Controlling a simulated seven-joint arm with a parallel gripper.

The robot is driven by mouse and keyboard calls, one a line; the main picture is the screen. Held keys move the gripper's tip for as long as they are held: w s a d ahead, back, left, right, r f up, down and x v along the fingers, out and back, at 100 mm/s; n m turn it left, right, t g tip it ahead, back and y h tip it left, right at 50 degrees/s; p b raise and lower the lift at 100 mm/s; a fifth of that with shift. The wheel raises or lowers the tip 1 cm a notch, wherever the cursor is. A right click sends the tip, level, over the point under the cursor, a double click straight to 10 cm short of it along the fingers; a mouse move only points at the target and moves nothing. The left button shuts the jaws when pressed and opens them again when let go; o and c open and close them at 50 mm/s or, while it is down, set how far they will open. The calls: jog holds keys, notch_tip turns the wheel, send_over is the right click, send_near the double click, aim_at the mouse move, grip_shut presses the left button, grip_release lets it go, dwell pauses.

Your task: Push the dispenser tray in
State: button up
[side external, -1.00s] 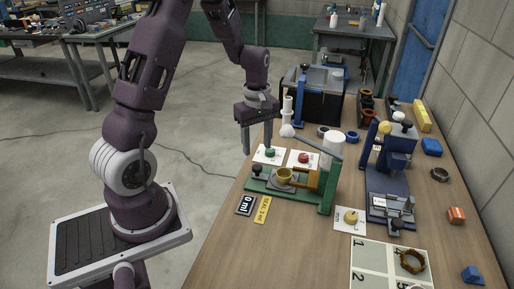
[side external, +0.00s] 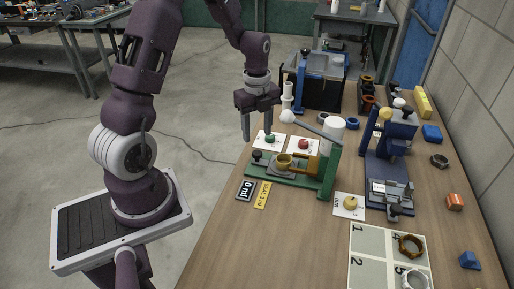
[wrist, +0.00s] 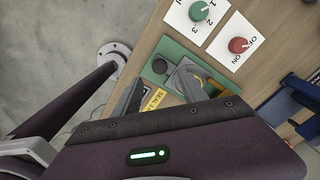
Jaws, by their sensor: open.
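The dispenser has a green base (side external: 325,182) with a white cylinder (side external: 333,130) at its right end. Its grey tray (side external: 273,171) lies on the base, with a yellow cup (side external: 285,161) on it and a black knob (side external: 257,155) at the left end. The knob also shows in the wrist view (wrist: 160,66). My gripper (side external: 259,130) is open and empty. It hangs pointing down, above and beyond the tray's knob end in the side view, apart from it. In the wrist view its fingers partly cover the base and tray.
A green dial card (side external: 268,141) and a red dial card (side external: 303,146) lie behind the dispenser. A "0 ml" display (side external: 245,190) and a yellow label (side external: 262,195) lie in front. A blue machine (side external: 391,155) stands to the right. Bare table lies in front.

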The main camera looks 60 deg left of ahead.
aim_at(258, 152)
notch_tip(258, 152, down, 7)
jog(key=shift+r, duration=0.1)
grip_shut()
dwell(1.5)
